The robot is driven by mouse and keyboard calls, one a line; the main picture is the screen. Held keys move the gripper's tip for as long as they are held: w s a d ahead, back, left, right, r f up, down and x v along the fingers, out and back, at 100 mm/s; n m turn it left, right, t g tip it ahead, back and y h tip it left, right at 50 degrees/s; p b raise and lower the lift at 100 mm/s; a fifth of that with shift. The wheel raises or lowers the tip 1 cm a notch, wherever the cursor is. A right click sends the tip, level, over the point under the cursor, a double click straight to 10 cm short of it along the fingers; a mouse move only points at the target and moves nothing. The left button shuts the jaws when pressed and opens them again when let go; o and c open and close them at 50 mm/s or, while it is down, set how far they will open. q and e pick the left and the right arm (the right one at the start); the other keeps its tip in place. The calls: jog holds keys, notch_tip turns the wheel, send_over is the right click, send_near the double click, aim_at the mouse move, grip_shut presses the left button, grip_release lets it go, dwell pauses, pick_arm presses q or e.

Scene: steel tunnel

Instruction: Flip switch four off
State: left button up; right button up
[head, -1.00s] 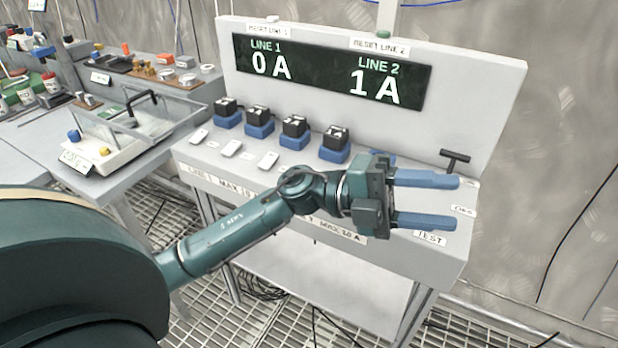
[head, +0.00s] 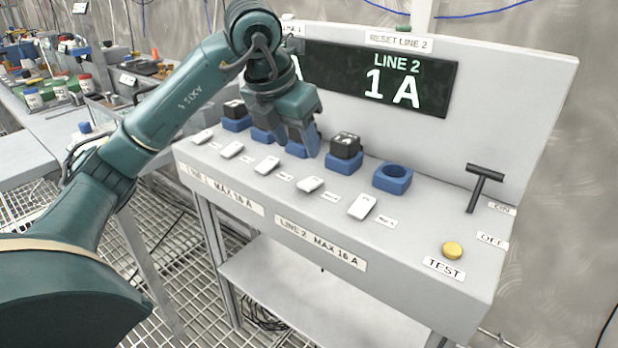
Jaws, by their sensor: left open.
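A row of white switches runs along the front of the grey console. Counted from the left, switch four (head: 310,185) is second from the right; its small label is too small to read, and I cannot tell its position. My left gripper (head: 304,147) is open and points down over the blue sockets, behind and above switch four, apart from it. Its fingers partly overlap the sockets, so their exact gap is hard to see. The display (head: 400,82) reads LINE 2, 1 A; my arm hides most of the LINE 1 side. My right gripper is out of view.
A black plug block (head: 346,145) sits in a blue socket near the gripper; an empty blue socket (head: 392,178) is to its right. Switch five (head: 362,206), a yellow TEST button (head: 452,250) and a black T-lever (head: 479,186) stand further right. A cluttered bench (head: 30,125) is at left.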

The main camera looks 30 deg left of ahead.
aim_at(312, 181)
pick_arm(q)
jog(key=b+x, duration=0.1)
jog(key=x, duration=0.9)
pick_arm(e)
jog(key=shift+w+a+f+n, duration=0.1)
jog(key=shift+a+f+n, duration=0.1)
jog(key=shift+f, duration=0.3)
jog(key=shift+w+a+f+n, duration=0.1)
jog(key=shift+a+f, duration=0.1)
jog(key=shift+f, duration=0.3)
